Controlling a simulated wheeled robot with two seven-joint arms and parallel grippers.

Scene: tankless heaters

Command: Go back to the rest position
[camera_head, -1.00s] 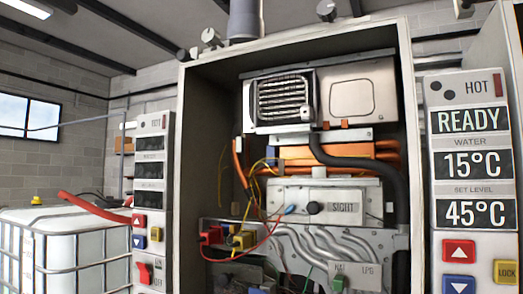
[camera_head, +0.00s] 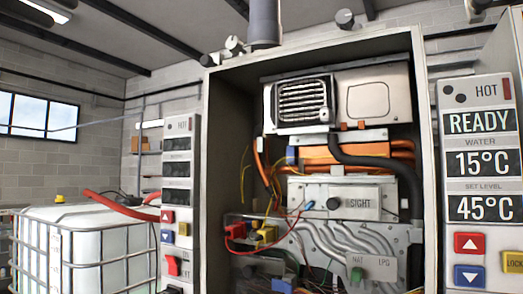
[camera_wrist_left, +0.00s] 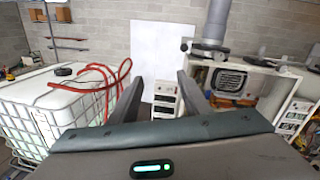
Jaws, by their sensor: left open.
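My left gripper (camera_wrist_left: 160,78) shows in the left wrist view as two dark fingers spread wide apart, with nothing between them. Beyond them are a white panel (camera_wrist_left: 163,45) on the wall and a control panel (camera_wrist_left: 166,95). The open heater cabinet (camera_head: 434,150) fills the middle of the head view, and also stands right of the fingers in the left wrist view. Inside it are a vented metal unit (camera_head: 304,102), orange pipes (camera_head: 330,156) and coloured wires. I cannot make out either gripper in the head view.
A control panel with a READY display (camera_head: 482,121) stands right of the cabinet, and another panel with dark displays (camera_head: 178,168) stands left. A caged white tank (camera_head: 100,240) with red hoses (camera_head: 120,207) is at the lower left. Grey pipework (camera_head: 264,25) rises above the cabinet.

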